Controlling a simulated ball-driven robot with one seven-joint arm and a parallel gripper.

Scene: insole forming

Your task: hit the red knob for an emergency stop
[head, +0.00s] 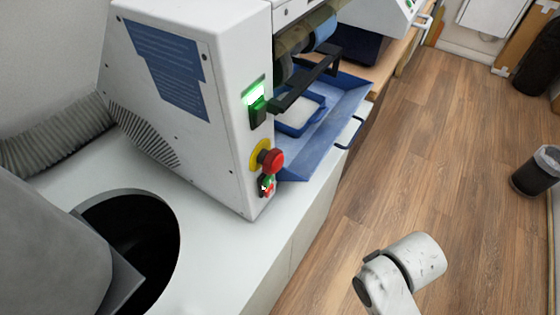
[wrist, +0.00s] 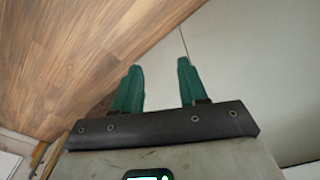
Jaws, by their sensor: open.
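The red knob (head: 273,160) sticks out from a yellow ring on the narrow front face of the white machine (head: 195,110) in the head view. A small red and green switch (head: 267,186) sits just below it. A green-lit switch (head: 256,100) is above it. My gripper (wrist: 160,78) shows in the wrist view with two green fingers apart and nothing between them. It faces a pale cabinet front and the wood floor. The knob does not show in the wrist view. In the head view only a white part of my arm (head: 405,270) shows, at the lower right, apart from the knob.
The machine stands on a white counter (head: 215,245) with a round dark opening (head: 130,245) at its left. A blue tray (head: 335,125) and a black bar (head: 305,82) jut out right of the knob. The wood floor (head: 450,150) is mostly clear, with a bin (head: 536,172) at the right.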

